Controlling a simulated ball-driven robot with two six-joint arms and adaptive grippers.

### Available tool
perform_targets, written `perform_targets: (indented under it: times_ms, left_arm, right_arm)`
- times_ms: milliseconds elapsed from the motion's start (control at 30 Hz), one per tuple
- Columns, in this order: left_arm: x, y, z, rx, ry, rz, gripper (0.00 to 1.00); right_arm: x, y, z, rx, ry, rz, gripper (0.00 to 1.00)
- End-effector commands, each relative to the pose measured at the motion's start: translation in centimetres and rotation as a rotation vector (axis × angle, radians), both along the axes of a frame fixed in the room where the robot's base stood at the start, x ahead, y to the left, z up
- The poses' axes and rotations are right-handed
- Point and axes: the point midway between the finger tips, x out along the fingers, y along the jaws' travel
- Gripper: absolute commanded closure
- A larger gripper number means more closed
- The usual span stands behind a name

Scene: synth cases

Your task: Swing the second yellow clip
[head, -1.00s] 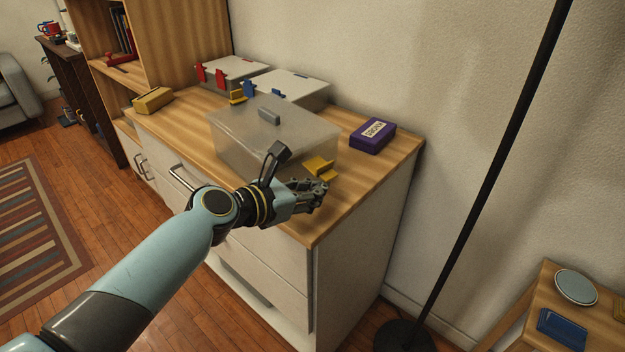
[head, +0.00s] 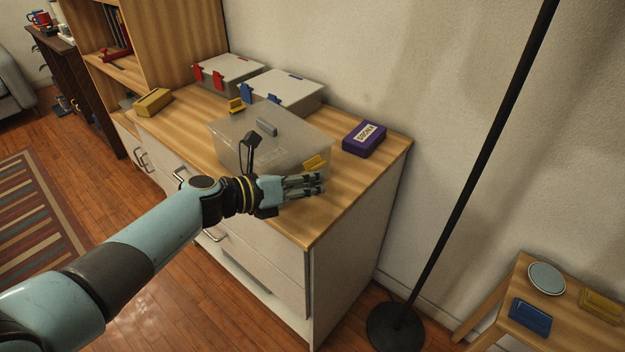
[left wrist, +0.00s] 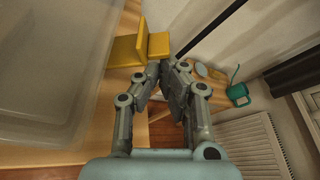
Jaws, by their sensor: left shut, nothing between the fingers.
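A clear box with a translucent lid (head: 225,122) stands on the wooden dresser top. One yellow clip (head: 237,106) is on its far left side. The second yellow clip (head: 315,163) is at its right end, partly hidden behind my fingers. In the left wrist view this clip (left wrist: 124,50) sticks out from the box wall. I cannot tell its exact angle. My left gripper (head: 323,184) is shut and empty, just in front of and below the second clip. In the left wrist view its fingertips (left wrist: 168,66) are close beside the clip; contact is unclear.
Behind are a box with red clips (head: 232,66) and a box with blue clips (head: 290,88). A purple labelled box (head: 364,139) lies at right, a yellow block (head: 153,102) at left. A black lamp pole (head: 478,170) stands right of the dresser. The dresser's front right corner is clear.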

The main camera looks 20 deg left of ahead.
Motion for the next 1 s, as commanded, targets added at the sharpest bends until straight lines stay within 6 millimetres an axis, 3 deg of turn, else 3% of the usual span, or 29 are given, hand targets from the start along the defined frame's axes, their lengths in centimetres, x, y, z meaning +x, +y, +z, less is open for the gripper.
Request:
perform_targets:
  times_ms: [333, 1000]
  left_arm:
    - [0.3, 0.6, 1.3, -0.224, 0.12, -0.001, 1.0]
    - [0.5, 1.0, 1.7, -0.219, 0.117, -0.001, 1.0]
  right_arm:
    - [0.0, -0.1, 1.3, -0.001, 0.0, 0.0, 1.0]
    - [0.0, -0.1, 1.7, -0.001, 0.0, 0.0, 1.0]
